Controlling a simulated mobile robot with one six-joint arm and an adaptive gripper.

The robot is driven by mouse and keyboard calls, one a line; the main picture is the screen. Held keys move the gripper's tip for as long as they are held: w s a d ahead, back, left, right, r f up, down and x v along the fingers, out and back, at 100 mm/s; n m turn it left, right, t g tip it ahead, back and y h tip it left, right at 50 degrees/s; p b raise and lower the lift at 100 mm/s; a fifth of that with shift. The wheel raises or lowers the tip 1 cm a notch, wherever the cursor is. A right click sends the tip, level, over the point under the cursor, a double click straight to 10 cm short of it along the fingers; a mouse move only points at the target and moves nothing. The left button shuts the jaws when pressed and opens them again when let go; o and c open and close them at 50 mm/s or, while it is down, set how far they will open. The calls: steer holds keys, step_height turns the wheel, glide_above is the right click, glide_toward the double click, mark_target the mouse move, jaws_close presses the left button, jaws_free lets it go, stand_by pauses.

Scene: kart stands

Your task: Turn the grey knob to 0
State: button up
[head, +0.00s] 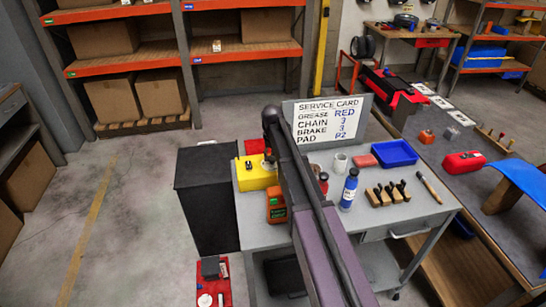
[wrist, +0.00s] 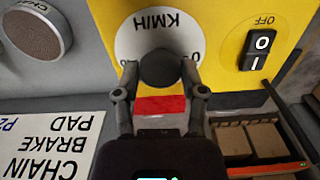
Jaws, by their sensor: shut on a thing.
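In the wrist view, which shows the panel lettering upside down, a dark grey round knob (wrist: 163,68) sits on a white dial (wrist: 158,35) marked KM/H. The dial is on a yellow panel (wrist: 215,30). My gripper (wrist: 160,72) has one finger on each side of the knob and is shut on it. Parts of the dial's numbers show beside the fingertips; the knob's pointer is not visible, so I cannot tell its setting. In the head view a yellow box (head: 257,174) stands on the grey cart (head: 330,232); my gripper is hidden there.
A red patch (wrist: 160,105) lies below the held knob. The service card (head: 330,120), a blue bottle (head: 349,188) and a blue tray (head: 395,153) are on the cart.

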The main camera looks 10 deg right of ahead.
steer(key=shift+s+n, duration=0.1)
steer(key=shift+n, duration=0.2)
steer(key=o, duration=1.2)
steer(key=shift+c, duration=0.2)
steer(key=shift+r, duration=0.1)
